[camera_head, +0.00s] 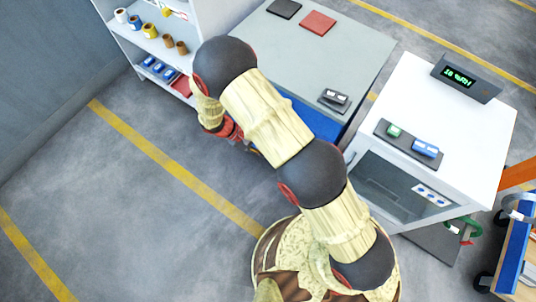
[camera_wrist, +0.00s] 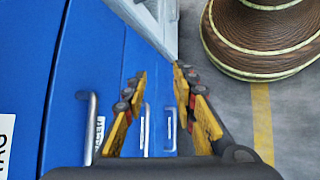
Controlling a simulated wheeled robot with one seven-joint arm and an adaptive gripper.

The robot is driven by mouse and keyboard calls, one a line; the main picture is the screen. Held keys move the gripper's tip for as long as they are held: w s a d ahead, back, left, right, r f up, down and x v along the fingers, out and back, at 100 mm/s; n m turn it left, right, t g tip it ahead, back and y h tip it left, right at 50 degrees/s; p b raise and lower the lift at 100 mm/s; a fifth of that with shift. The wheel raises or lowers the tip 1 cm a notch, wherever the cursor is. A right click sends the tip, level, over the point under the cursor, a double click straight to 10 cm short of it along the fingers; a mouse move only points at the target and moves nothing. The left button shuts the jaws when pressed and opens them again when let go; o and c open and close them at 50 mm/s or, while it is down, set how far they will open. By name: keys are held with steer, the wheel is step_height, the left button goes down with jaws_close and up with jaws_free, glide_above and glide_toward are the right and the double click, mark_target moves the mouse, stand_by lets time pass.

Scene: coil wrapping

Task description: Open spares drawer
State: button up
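The blue drawer unit (camera_head: 312,118) is under the grey bench in the head view, partly hidden by my arm. In the wrist view its blue fronts (camera_wrist: 62,70) fill the left side, with a grey bar handle (camera_wrist: 91,125) on the nearer front and another handle (camera_wrist: 145,130) farther along. White labels are only partly readable, so I cannot tell which front is the spares drawer. My gripper (camera_wrist: 160,85) is open and empty, its yellow fingers apart beside the fronts. I cannot tell whether a finger touches them. In the head view my arm mostly hides the gripper.
The grey bench top (camera_head: 345,60) is above the drawers. A white shelf (camera_head: 190,55) with coils and blue items stands at the left. A white cabinet (camera_head: 465,140) with a display stands at the right. The floor (camera_head: 130,210) at the left is clear.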

steer(key=w+a+f+t, duration=0.2)
steer(key=f+t, duration=0.3)
steer(key=f, duration=0.6)
steer(key=w+a+f+n+t+b, duration=0.1)
steer(key=w+f+t, duration=0.25)
steer(key=f, duration=0.75)
steer(key=w+a+f+t, duration=0.2)
steer(key=f+t, duration=0.3)
steer(key=f, duration=0.5)
steer(key=shift+h, duration=0.3)
steer(key=shift+b+x, duration=1.2)
steer(key=shift+x, duration=2.65)
steer(key=shift+s+d+f, duration=0.1)
steer(key=shift+f, duration=0.05)
steer(key=c, duration=0.3)
steer(key=c, duration=0.4)
jaws_close()
